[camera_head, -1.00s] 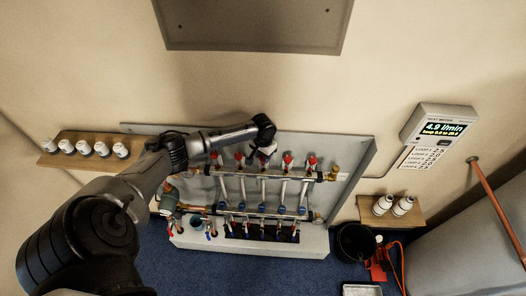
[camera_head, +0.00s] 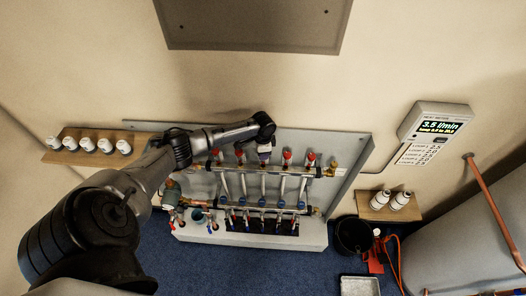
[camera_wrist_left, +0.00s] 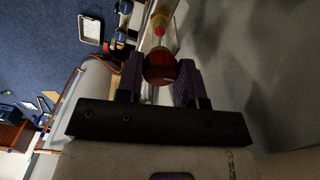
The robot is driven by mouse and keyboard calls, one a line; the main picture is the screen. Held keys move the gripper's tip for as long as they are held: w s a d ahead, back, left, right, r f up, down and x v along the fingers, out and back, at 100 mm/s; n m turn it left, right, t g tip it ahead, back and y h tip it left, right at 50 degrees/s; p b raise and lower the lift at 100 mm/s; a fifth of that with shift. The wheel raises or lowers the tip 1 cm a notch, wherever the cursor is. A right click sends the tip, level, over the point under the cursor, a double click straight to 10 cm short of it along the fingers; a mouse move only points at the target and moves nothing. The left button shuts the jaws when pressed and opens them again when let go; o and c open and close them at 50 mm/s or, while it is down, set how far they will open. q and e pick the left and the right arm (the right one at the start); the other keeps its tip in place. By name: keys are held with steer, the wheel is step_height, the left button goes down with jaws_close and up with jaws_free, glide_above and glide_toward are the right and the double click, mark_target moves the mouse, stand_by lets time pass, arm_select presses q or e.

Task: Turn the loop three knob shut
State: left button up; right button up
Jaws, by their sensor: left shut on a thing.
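The manifold's upper rail (camera_head: 250,170) carries a row of red knobs, with the outer ones showing in the head view. My left gripper (camera_head: 264,148) is over the middle of this row, at the third knob, and mostly hides it there. In the left wrist view a dark red knob (camera_wrist_left: 160,68) sits between the two fingers of my left gripper (camera_wrist_left: 160,82), which are closed on it from both sides. The meter (camera_head: 437,124) on the wall reads 3.5 l/min, with a loop list below it. My right gripper is not in view.
Red knobs (camera_head: 287,155) stand close beside the gripper on the same rail. White caps stand on a left wooden shelf (camera_head: 75,157) and a right one (camera_head: 375,213). A black bucket (camera_head: 352,237) and a metal tray (camera_head: 360,285) are on the blue floor.

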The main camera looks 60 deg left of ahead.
arm_select(q)
steer(key=shift+m, duration=0.3)
stand_by(0.4)
steer(key=o, duration=0.9)
steer(key=shift+r, duration=0.15)
steer(key=shift+r, duration=0.3)
step_height(320, 180, up, 13)
steer(key=shift+b, duration=0.55)
